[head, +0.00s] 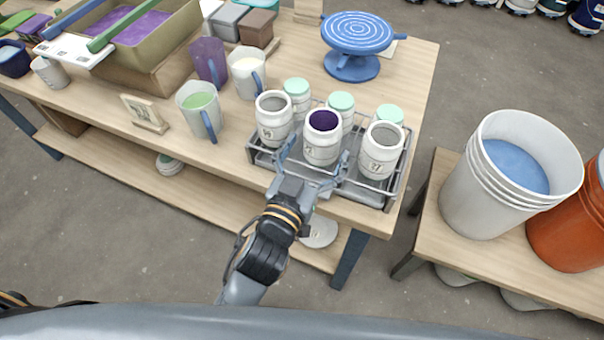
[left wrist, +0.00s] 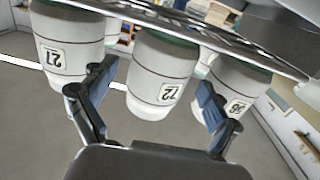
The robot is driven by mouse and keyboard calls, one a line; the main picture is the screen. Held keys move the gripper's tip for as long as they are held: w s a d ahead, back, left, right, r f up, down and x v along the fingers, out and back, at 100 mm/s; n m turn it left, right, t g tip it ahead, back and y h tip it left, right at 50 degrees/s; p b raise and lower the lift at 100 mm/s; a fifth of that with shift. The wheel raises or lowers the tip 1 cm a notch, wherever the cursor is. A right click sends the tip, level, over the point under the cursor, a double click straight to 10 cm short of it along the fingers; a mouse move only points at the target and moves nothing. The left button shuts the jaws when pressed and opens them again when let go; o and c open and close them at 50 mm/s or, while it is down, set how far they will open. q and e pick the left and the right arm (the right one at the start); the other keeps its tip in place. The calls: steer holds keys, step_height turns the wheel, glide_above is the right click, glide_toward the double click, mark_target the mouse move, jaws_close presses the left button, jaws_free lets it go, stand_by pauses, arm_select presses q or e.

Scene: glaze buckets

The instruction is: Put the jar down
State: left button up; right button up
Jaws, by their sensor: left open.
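The jar (head: 322,138) is white with dark purple glaze inside and no lid. It stands upright in the front row of a grey wire rack (head: 350,188), between two open white jars with grey insides, a left one (head: 274,118) and a right one (head: 381,150). My left gripper (head: 313,158) is open, with one finger on each side of the purple jar. My right gripper is not in view.
Several jars with mint lids (head: 340,104) stand behind in the rack. A green-filled mug (head: 197,104) and a white mug (head: 246,76) stand to the left. A blue turntable (head: 358,34) is behind. A white bucket (head: 480,190) stands on a lower table to the right.

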arm_select(q)
steer(key=b+v, duration=0.1)
steer(key=v, duration=0.8)
steer(key=shift+r, duration=0.1)
